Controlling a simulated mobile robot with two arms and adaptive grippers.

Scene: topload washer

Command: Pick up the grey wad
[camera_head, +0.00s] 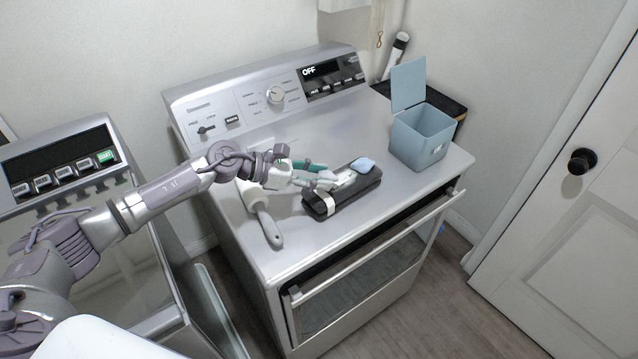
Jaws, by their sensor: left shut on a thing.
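The grey wad (345,180) looks like a small pale grey lump at my left gripper's fingertips, over the black case on the appliance top. My left gripper (325,180) reaches in from the left, low over the case, and is shut on the wad. The fingers hide part of the wad, and I cannot tell whether it still touches the case. My right gripper is not in view.
The black case (342,195) carries a light blue piece (362,164). A white-and-grey handled tool (264,218) and a green item (312,166) lie nearby. An open blue bin (421,137) stands right. The appliance's front door (375,255) is ajar.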

